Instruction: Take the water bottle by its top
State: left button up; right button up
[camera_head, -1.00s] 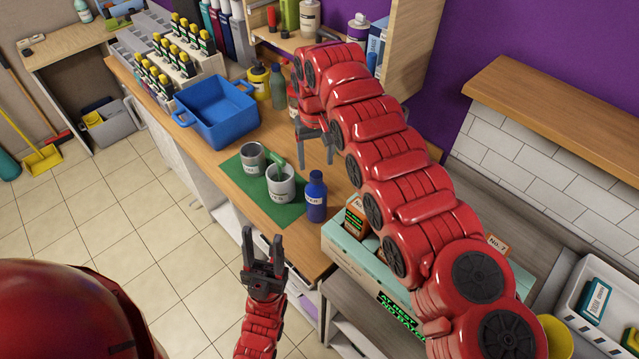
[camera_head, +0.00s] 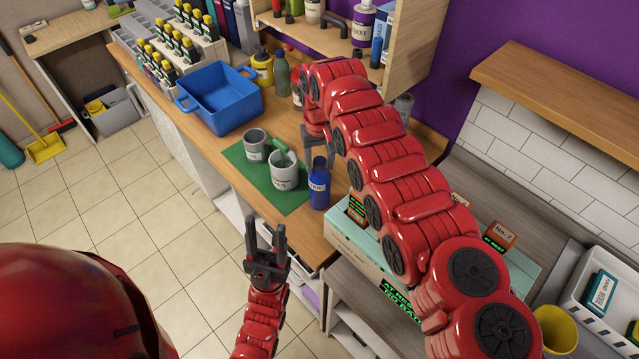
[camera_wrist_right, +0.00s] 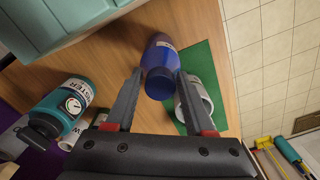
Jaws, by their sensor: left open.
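The blue bottle (camera_head: 319,190) with a dark cap stands upright at the right edge of a green mat (camera_head: 240,160) on the wooden counter. Its label is too small to read surely. My right gripper (camera_head: 318,158) points down at the bottle's top in the head view, partly hidden. In the right wrist view its open fingers (camera_wrist_right: 159,74) lie on either side of the bottle's cap (camera_wrist_right: 160,84), with gaps visible; I cannot tell the height between them. My left gripper (camera_head: 266,228) is open and empty, in front of the counter.
A blue bin (camera_head: 228,105) is further back. A teal bottle (camera_wrist_right: 68,105) shows in the wrist view.

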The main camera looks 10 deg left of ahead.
grip_shut()
jog(key=shift+r, duration=0.1)
jog(key=shift+r, duration=1.9)
